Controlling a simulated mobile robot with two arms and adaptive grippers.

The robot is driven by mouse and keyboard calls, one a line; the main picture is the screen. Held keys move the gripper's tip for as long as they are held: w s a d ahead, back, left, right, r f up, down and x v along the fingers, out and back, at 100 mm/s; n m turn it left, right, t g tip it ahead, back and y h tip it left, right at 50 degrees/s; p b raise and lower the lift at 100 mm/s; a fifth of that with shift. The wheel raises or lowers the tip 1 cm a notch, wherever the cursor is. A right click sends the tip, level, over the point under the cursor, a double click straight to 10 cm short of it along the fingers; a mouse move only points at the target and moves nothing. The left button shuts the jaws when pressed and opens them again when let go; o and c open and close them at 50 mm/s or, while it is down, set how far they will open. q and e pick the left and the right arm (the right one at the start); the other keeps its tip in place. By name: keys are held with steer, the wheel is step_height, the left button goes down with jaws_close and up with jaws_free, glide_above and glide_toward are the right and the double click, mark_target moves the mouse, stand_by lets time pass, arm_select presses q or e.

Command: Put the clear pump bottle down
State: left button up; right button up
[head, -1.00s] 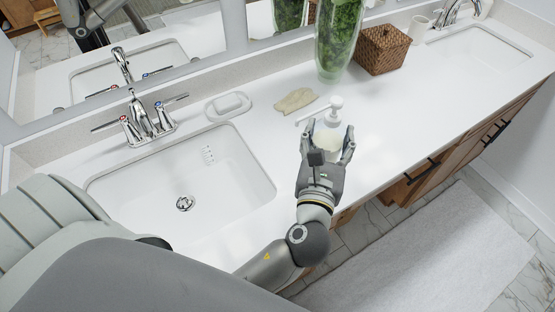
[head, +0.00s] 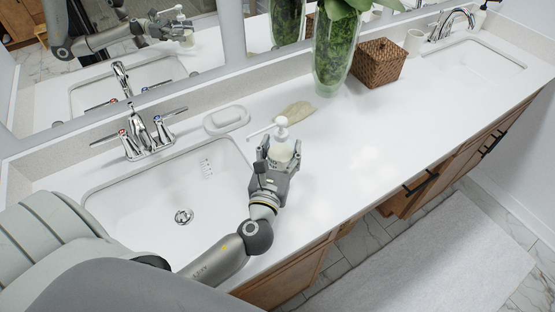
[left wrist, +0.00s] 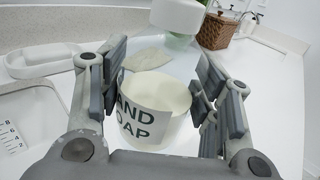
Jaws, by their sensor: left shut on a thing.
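The clear pump bottle (head: 282,149) has a white pump head and stands upright between the fingers of my left gripper (head: 279,146). The gripper is shut on it, with a finger on each side. In the left wrist view the bottle (left wrist: 150,112) shows a white label reading HAND SOAP. It is over the white counter (head: 345,185), just right of the near sink. I cannot tell whether its base touches the counter. My right gripper is not in view.
The near sink (head: 140,205) lies left of the gripper. A soap dish (head: 226,119) and a beige cloth-like item (head: 298,110) lie behind it. A green-filled glass vase (head: 335,60) and a woven box (head: 378,63) stand farther right. The counter to the right is clear.

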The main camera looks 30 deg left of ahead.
mark_target(278, 160)
arm_select(q)
steer(key=f, duration=0.1)
steer(key=a+f, duration=0.1)
steer(key=f, duration=0.1)
steer(key=shift+f, duration=0.45)
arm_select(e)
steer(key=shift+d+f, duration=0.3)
arm_select(q)
steer(key=shift+d+b, duration=0.1)
steer(key=shift+b, duration=0.2)
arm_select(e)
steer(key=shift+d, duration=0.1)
arm_select(q)
steer(key=o, duration=1.3)
steer(key=shift+f, duration=0.15)
steer(key=shift+c, duration=0.2)
steer(key=b+v, duration=0.3)
steer(key=v, duration=0.9)
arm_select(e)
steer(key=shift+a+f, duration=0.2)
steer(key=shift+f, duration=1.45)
